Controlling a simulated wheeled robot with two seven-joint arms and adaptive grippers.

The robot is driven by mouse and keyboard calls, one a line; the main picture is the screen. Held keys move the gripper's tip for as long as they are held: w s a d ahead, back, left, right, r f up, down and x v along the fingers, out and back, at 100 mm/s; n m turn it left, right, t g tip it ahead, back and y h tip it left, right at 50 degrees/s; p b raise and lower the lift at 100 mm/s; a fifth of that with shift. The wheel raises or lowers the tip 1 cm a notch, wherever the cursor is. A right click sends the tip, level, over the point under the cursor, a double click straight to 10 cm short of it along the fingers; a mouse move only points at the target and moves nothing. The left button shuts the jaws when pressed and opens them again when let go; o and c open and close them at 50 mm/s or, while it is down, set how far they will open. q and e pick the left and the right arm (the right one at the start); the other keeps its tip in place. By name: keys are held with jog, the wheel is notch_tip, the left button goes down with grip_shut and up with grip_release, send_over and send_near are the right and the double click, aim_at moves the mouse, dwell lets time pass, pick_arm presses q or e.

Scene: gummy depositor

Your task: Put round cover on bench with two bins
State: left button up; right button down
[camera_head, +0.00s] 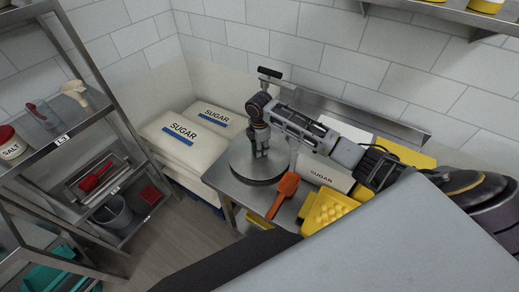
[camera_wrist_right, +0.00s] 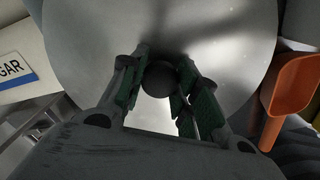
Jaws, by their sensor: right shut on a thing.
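The round cover (camera_head: 241,161) is a grey metal disc at the left end of the steel bench (camera_head: 292,206). My right gripper (camera_head: 259,153) comes down over its middle from above. In the right wrist view, the gripper's green-padded fingers (camera_wrist_right: 159,92) are closed around the cover's dark round knob (camera_wrist_right: 158,77). The disc (camera_wrist_right: 85,40) fills the upper part of that view. I cannot tell whether it rests on the bench or hangs just above it. My left gripper is not in view.
An orange scoop (camera_head: 283,194) lies right of the cover. A yellow mold (camera_head: 328,210) is at the bench's front right. White sugar sacks (camera_head: 178,138) are stacked left of the bench. A metal shelf rack (camera_head: 92,150) stands at the left.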

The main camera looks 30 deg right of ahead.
jog(key=shift+f, duration=0.7)
jog(key=c, duration=1.1)
grip_release()
jog(key=shift+o, duration=0.2)
jog(key=shift+r, duration=0.1)
notch_tip(320, 180, up, 12)
jog(key=b, duration=0.2)
jog(key=shift+s, duration=0.15)
